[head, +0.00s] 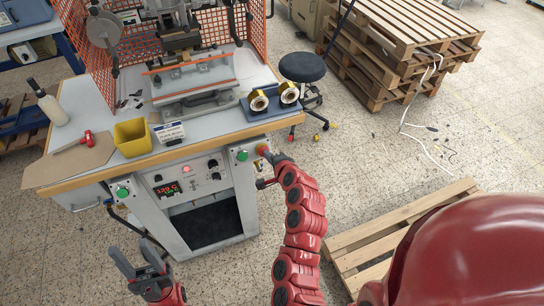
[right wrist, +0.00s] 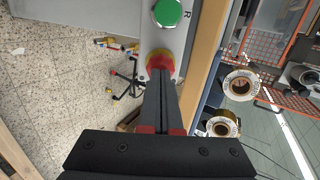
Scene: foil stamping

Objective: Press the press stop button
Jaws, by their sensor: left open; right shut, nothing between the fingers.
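The press stop button, red on a yellow base, shows at the right end of the press front in the head view (head: 262,150) and past my fingertips in the right wrist view (right wrist: 160,59). My right gripper (right wrist: 161,74) is shut and empty. Its fingertips point straight at the red button and overlap its lower edge; they look to be at or touching it, but I cannot tell whether it is pushed in. In the head view the right gripper (head: 272,157) is small at the button. My left gripper (head: 140,264) is open and empty, low in front of the press.
A green button (right wrist: 167,12) sits right beside the stop button; another green button (head: 122,192) is at the press's left. The worktop carries a yellow bin (head: 132,138) and foil rolls (head: 259,101). A stool (head: 302,67) and pallets (head: 400,40) stand right.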

